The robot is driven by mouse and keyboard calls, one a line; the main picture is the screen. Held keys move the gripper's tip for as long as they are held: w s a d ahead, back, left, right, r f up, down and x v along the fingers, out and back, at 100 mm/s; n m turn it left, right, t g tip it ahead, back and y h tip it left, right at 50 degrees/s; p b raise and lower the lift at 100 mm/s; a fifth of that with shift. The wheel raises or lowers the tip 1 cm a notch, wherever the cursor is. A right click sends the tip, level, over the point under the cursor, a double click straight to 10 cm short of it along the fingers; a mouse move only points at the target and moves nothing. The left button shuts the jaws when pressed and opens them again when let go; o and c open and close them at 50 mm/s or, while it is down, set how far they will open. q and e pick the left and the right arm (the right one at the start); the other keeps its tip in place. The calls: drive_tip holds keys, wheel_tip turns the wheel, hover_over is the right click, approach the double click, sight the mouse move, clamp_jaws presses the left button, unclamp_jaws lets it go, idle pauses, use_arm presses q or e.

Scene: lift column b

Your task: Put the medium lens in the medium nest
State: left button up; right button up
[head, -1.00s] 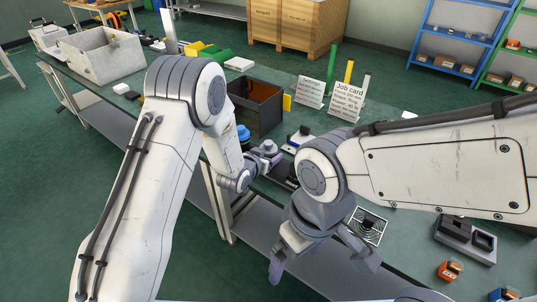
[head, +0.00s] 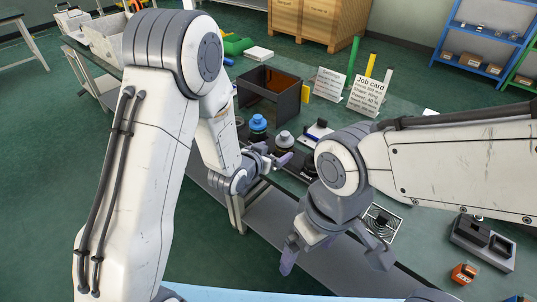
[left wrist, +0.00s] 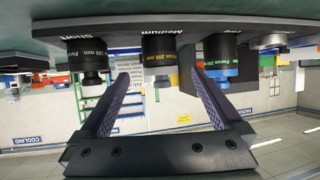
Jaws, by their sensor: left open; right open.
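In the left wrist view, which is upside down, the medium lens (left wrist: 158,62) is a black barrel with yellow lettering, at the rack's "Medium" label. My left gripper (left wrist: 155,75) is open and empty, its fingers spread to either side of the lens in the picture; I cannot tell how far apart they are in depth. In the head view my left gripper (head: 272,160) is beside the lens row, near a grey-topped lens (head: 284,141). My right gripper (head: 336,258) is open and empty, lower in the picture. I cannot identify the medium nest.
The short lens (left wrist: 92,58) and a blue-ringed lens (left wrist: 220,62) flank the medium one. A dark open box (head: 286,100) and the job card (head: 369,94) stand behind the row. A grey fixture with recesses (head: 482,242) and an orange item (head: 463,273) are at right.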

sight(282, 143)
use_arm(q)
drive_tip(key=v, duration=0.3)
drive_tip(key=shift+s+a+r, duration=0.1)
drive_tip(key=shift+s+a, duration=0.05)
drive_tip(key=shift+s, duration=0.15)
drive_tip(key=x, duration=1.2)
drive_tip(key=shift+p, duration=0.4)
drive_tip(key=shift+w+r, duration=0.15)
drive_tip(key=shift+r, duration=0.65)
